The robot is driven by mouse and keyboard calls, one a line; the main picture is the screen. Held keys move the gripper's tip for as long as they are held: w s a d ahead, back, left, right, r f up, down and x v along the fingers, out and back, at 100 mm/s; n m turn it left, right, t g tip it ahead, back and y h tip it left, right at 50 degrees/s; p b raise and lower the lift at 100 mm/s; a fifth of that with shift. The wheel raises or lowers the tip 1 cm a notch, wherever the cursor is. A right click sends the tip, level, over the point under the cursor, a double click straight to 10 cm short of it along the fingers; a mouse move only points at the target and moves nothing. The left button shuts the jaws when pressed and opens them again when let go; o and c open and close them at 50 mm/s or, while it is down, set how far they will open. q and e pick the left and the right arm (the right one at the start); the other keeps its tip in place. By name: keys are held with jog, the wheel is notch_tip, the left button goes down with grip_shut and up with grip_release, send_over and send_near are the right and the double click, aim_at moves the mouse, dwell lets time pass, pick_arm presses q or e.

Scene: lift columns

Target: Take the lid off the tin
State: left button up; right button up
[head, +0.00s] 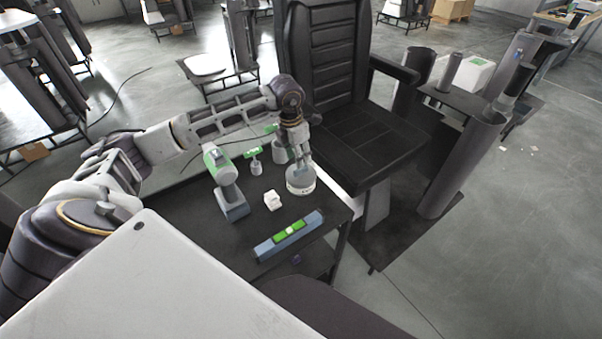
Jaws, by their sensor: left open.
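A round, pale grey tin (300,185) stands upright on the dark table, near its right edge. My left gripper (302,163) points down right over the top of the tin, with its fingers open. The fingertips overlap the tin's upper part in the head view, and I cannot tell whether they touch it. The lid's edge is too small to make out clearly, and the gripper partly hides the top. My right gripper is not in view.
A green and grey cordless drill (226,185), a white block (272,200), a blue-green spirit level (289,235) and a small green-handled tool (256,165) are on the table. A grey cup-like object (279,150) is behind. A black chair (355,145) stands close at the right.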

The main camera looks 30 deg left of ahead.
aim_at(301, 171)
pick_arm(q)
jog(key=shift+f, duration=0.5)
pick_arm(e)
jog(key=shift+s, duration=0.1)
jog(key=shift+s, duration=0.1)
pick_arm(q)
jog(key=shift+w+f, duration=0.1)
jog(key=shift+f, duration=0.25)
jog(key=f, duration=0.2)
jog(key=f+p, duration=0.1)
jog(key=shift+w+d+f, duration=0.15)
jog(key=shift+w+f, duration=0.1)
jog(key=shift+f, duration=0.05)
jog(key=shift+w+f, duration=0.1)
jog(key=shift+f, duration=0.3)
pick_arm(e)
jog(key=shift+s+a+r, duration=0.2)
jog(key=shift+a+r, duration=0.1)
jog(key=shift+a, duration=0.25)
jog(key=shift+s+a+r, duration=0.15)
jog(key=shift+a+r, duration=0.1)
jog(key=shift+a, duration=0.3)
